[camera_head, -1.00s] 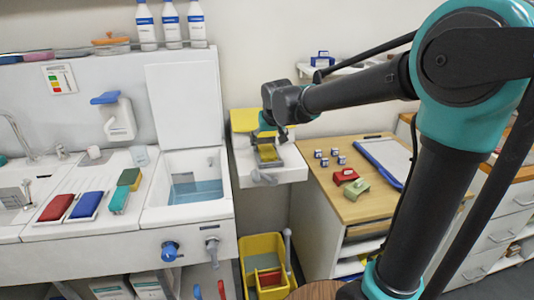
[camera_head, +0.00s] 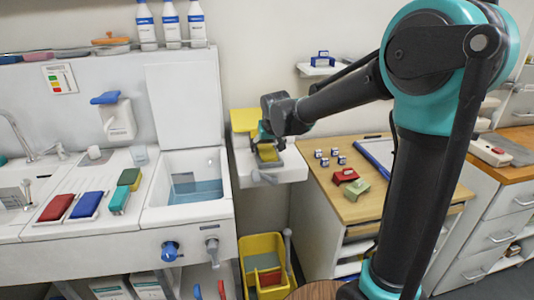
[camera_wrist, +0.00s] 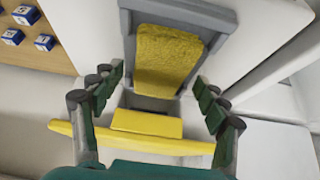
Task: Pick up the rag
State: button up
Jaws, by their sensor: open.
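A yellow, rough-textured pad (camera_wrist: 168,60), which looks like the rag, lies in a grey frame-like holder (camera_wrist: 128,22) in the wrist view. In the head view the yellow pad (camera_head: 267,153) shows on the white ledge, partly hidden by my gripper (camera_head: 266,138). In the wrist view my gripper (camera_wrist: 159,80) is open, with its dark green fingers to either side of the pad's near end. Nothing is held between them. A smooth yellow block (camera_wrist: 147,123) shows nearer the palm. I cannot tell whether the fingers touch the holder.
A wooden-topped cabinet (camera_head: 355,208) at right bears small blue-white blocks (camera_head: 330,157), a red box (camera_head: 345,176) and a green box (camera_head: 357,189). The sink (camera_head: 195,188) is at left, with red and blue folded items (camera_head: 57,207) beside it. A yellow bucket (camera_head: 251,250) stands below.

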jog(key=shift+f, duration=0.1)
dwell(0.3)
jog(key=c, duration=1.3)
jog(key=shift+c, duration=0.2)
